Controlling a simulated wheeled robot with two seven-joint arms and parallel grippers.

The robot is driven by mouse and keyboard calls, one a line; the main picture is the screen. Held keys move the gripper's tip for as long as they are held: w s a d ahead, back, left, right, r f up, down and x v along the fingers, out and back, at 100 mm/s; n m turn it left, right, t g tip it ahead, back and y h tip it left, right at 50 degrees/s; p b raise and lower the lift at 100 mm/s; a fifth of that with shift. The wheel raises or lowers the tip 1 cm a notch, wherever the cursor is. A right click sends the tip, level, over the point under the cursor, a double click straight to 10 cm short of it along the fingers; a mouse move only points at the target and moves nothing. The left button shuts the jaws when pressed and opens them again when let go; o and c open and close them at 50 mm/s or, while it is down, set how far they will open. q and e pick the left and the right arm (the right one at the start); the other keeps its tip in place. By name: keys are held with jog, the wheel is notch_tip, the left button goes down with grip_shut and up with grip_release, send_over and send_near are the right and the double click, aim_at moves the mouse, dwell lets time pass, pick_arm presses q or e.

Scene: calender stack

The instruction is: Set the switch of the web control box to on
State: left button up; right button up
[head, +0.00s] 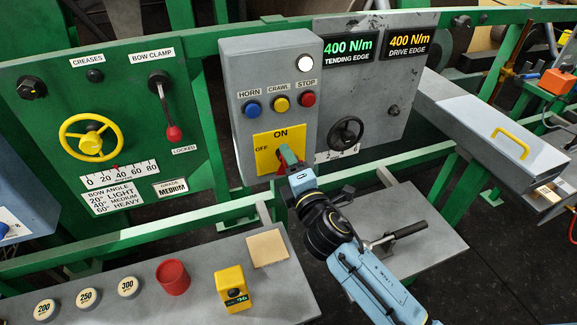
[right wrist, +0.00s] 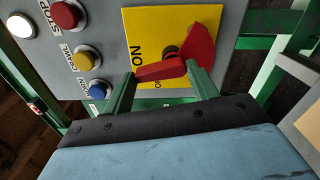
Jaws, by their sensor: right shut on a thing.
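The grey web control box (head: 232,75) stands at the centre of the head view. Its yellow switch plate (head: 265,138) carries ON at the top and OFF at the left. My right gripper (head: 288,160) is at the plate, shut on the red switch handle (right wrist: 187,58). In the right wrist view, the green fingers (right wrist: 160,85) are on either side of the handle's narrow part. That part points toward the ON side of the plate (right wrist: 143,22). In the head view the fingers hide most of the handle, so its exact angle is unclear. My left gripper is out of view.
Above the plate are blue (head: 252,109), yellow (head: 281,103) and red (head: 308,98) buttons and a white lamp (head: 305,63). A black handwheel (head: 346,132) is close on the right.

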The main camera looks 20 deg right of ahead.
jog(key=shift+d+m, duration=0.15)
jog(key=shift+m, duration=0.95)
jog(key=o, duration=1)
jog(key=s+b, duration=0.1)
jog(key=s, duration=1.2)
jog(key=shift+s+d+b, duration=0.25)
jog(key=shift+b, duration=0.05)
